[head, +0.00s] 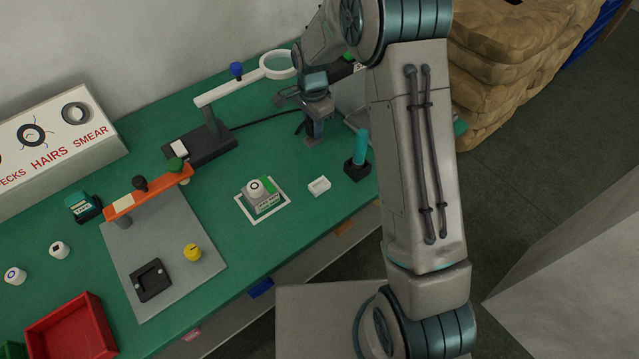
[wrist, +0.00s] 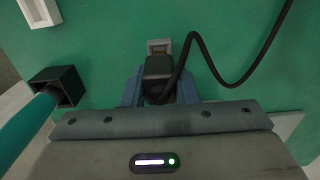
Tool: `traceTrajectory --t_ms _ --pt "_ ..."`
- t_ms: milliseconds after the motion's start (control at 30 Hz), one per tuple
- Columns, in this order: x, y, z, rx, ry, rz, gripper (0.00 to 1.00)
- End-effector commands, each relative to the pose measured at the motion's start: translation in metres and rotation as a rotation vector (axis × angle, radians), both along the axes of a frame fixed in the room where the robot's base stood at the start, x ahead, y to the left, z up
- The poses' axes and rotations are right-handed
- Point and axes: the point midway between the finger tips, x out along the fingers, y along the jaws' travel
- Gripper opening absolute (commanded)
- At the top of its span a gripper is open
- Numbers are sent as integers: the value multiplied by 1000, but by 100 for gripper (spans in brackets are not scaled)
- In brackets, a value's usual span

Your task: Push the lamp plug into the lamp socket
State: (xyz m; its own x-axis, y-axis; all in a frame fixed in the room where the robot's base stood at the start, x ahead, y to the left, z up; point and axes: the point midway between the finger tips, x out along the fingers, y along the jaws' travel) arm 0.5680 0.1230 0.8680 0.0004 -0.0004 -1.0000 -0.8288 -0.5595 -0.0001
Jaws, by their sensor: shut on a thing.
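My gripper (wrist: 160,88) has its blue fingers shut on the dark lamp plug (wrist: 157,67) in the wrist view. The black lamp cable (wrist: 222,78) loops from the plug up to the right.
A dark square holder with a teal handle (head: 361,147) stands to the right of my gripper; its holder (wrist: 68,85) is at left in the wrist view. Bench (head: 233,243) is clear nearby.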

Motion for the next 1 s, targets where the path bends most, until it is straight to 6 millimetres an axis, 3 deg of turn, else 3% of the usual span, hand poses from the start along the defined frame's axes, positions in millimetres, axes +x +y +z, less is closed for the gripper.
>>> traceTrajectory --t_ms 533,1000 --pt "0 0 35 1 -1 0 0" --pt "-4 0 36 1 1 1 0"
